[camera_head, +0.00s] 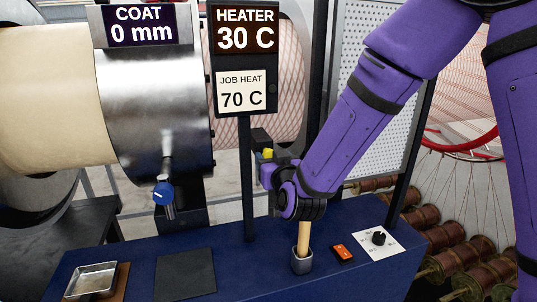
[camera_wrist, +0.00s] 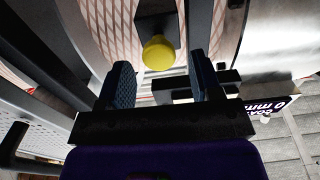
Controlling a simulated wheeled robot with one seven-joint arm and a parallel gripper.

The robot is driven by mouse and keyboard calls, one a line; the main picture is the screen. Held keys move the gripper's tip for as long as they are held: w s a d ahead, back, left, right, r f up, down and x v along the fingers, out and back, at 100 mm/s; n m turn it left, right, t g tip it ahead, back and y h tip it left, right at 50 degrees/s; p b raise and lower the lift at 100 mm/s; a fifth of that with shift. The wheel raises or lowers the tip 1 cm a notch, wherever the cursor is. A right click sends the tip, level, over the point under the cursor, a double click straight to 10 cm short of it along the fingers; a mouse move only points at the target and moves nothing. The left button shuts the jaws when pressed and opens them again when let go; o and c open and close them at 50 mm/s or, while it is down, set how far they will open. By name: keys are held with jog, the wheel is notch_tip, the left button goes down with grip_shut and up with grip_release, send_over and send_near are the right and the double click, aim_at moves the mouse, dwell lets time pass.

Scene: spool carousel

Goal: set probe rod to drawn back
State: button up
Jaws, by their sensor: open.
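A yellow round knob (camera_wrist: 158,53) on a dark block shows in the wrist view, lined up with the gap between my fingers. I cannot tell how deep between them it is. It also shows small in the head view (camera_head: 267,153), beside my gripper. My gripper (camera_wrist: 160,68) is open, with a finger on each side of the knob and a visible gap to each. In the head view, my gripper (camera_head: 270,168) is partly hidden by my wrist. The knob looks like the end of the probe rod; the rod's shaft is hidden.
A metal drum with a blue-handled lever (camera_head: 163,193) stands at left. The heater sign post (camera_head: 247,180) rises just left of my gripper.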

aim_at(270, 155)
jog(key=shift+x, duration=1.65)
